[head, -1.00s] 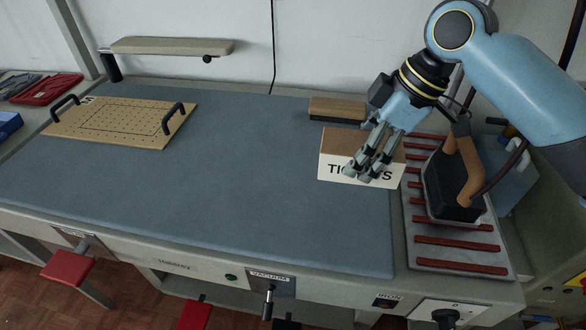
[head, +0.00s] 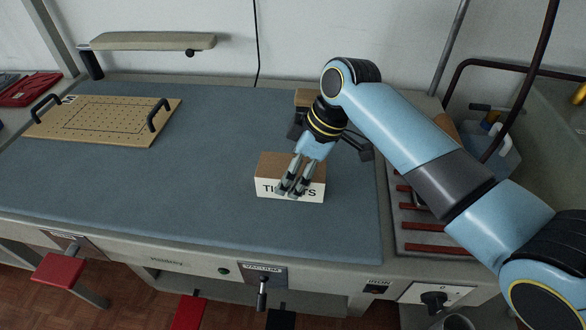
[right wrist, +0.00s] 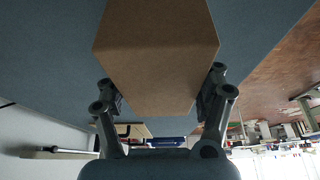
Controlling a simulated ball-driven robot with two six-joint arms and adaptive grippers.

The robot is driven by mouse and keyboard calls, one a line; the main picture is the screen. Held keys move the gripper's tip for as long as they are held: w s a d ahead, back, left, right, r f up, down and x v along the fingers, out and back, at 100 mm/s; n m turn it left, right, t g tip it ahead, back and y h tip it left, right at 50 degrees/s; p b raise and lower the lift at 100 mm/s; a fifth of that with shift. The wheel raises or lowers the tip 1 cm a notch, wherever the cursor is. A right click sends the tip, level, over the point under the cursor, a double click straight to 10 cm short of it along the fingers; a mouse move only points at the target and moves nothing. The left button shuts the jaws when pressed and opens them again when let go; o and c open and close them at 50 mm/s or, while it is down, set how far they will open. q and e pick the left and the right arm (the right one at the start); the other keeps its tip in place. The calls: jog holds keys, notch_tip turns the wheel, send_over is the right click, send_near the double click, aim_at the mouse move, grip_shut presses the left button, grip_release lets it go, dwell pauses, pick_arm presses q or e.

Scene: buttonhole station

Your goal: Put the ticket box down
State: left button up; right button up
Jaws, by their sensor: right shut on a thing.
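The ticket box (head: 266,189) is a brown box with a white front lettered "TICKETS", partly covered by the fingers. It is over the right part of the blue padded board (head: 180,180). My right gripper (head: 291,186) reaches down over it and is shut on it. In the right wrist view the box (right wrist: 155,55) sits between the two fingers (right wrist: 160,100), which touch its sides. I cannot tell whether the box's underside touches the board. My left gripper is not in view.
A perforated wooden board with black handles (head: 105,120) lies at the left. A sleeve board (head: 150,41) stands at the back. A brown block (head: 306,97) is behind my right gripper. A rack with red bars (head: 425,228) is at the right. The board's middle is clear.

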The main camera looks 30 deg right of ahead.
jog(key=shift+f, duration=0.1)
jog(key=o, duration=1.3)
jog(key=shift+o, duration=0.2)
jog(key=v, duration=1.2)
jog(key=shift+s, duration=0.1)
